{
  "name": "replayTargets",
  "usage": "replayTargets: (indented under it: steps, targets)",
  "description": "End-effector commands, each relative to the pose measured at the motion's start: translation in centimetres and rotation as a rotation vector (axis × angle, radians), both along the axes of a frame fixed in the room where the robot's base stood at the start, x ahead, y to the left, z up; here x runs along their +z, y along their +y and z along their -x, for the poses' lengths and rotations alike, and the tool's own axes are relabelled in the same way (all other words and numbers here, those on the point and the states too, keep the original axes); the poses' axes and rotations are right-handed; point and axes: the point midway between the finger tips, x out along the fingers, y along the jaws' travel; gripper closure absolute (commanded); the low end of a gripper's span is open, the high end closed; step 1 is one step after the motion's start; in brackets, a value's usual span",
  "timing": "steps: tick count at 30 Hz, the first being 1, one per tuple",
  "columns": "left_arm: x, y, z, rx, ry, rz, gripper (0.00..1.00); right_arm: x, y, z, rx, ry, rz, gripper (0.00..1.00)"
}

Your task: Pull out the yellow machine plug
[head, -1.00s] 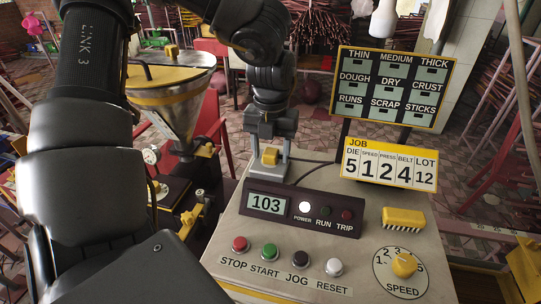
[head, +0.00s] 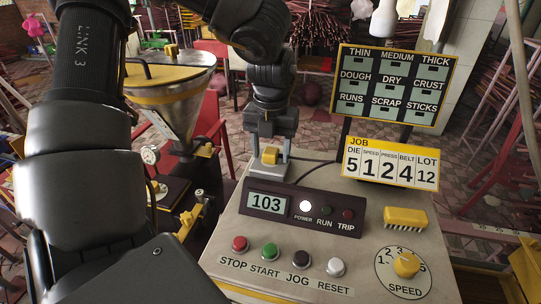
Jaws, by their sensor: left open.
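The yellow machine plug (head: 270,155) sits upright at the back left edge of the control console, behind the 103 display. My left gripper (head: 270,151) comes down over it from above. Its two pale fingers are open, one on either side of the plug. I cannot tell whether they touch it. A dark cable runs from near the plug toward the right, behind the display. The plug's lower end and socket are hard to make out. My right gripper is not in view.
The console (head: 375,255) carries a 103 display (head: 267,201) with a lit POWER lamp, several buttons, a yellow ribbed block (head: 405,217) and a yellow SPEED knob (head: 406,264). A JOB card (head: 391,163) and a sign board stand behind. A metal hopper (head: 172,95) stands left.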

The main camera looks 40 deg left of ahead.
Motion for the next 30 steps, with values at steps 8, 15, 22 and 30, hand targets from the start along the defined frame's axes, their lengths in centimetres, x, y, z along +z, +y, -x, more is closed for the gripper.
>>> replayTargets:
  steps: [8, 15, 22, 30]
  targets:
    - [0.02, 0.01, 0.00, 0.000, 0.000, 0.000, 0.49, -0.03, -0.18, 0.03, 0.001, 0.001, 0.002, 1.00]
    - [0.00, 0.01, 0.02, 0.000, 0.001, 0.000, 0.81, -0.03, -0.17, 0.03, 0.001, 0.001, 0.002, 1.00]
    - [0.01, 0.01, 0.02, 0.000, 0.001, 0.000, 1.00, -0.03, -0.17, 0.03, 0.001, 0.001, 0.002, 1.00]
    - [0.63, 0.01, 0.01, 0.000, 0.000, 0.000, 1.00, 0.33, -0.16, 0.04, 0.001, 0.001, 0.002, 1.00]
